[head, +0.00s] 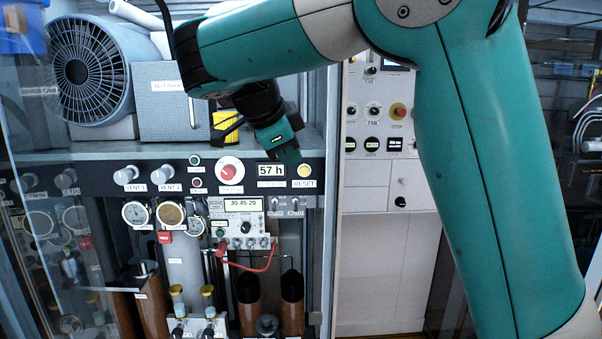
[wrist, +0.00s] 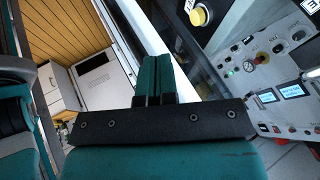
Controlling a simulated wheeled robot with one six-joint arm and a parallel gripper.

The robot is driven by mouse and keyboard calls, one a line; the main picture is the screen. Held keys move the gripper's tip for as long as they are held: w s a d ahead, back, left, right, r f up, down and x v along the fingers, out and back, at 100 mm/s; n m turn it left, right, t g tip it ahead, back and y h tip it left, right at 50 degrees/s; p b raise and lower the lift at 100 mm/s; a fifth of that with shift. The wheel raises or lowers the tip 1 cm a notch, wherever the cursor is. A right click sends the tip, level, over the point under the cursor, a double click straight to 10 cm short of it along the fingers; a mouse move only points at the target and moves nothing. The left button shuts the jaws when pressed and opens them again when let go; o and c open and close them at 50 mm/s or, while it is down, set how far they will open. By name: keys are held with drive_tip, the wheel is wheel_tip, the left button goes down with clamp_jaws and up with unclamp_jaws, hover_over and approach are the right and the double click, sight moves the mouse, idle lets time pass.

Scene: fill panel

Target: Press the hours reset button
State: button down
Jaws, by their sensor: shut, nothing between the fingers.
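The yellow round reset button (head: 304,170) sits on the dark panel strip above a RESET label. The hours display (head: 271,170), reading 57 h, is just left of it. My gripper (head: 289,156) is just above and left of the button in the head view; the gap in depth is hard to judge. In the wrist view the fingers (wrist: 154,62) are together with nothing between them. A yellow button (wrist: 200,16) shows in the wrist view at the top, up and right of the fingertips and apart from them.
A red-centred round knob (head: 230,170) and the vent knobs (head: 126,175) share the strip. Gauges (head: 171,213) and a small instrument with a red cable (head: 240,222) are below. A fan (head: 90,70) and grey box (head: 170,100) stand on the shelf above.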

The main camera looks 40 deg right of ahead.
sight(301, 169)
drive_tip(key=w+d+f, duration=0.1)
drive_tip(key=w+d+f+p, duration=0.1)
drive_tip(key=d+f, duration=0.1)
drive_tip(key=w+d+f+p, duration=0.1)
drive_tip(key=d, duration=0.1)
drive_tip(key=shift+w+d+f, duration=0.2)
drive_tip(key=shift+w+f, duration=0.15)
drive_tip(key=shift+f, duration=0.05)
drive_tip(key=shift+w+d+f+p, duration=0.15)
drive_tip(key=shift+w+d+p, duration=0.1)
drive_tip(key=shift+w+p, duration=0.1)
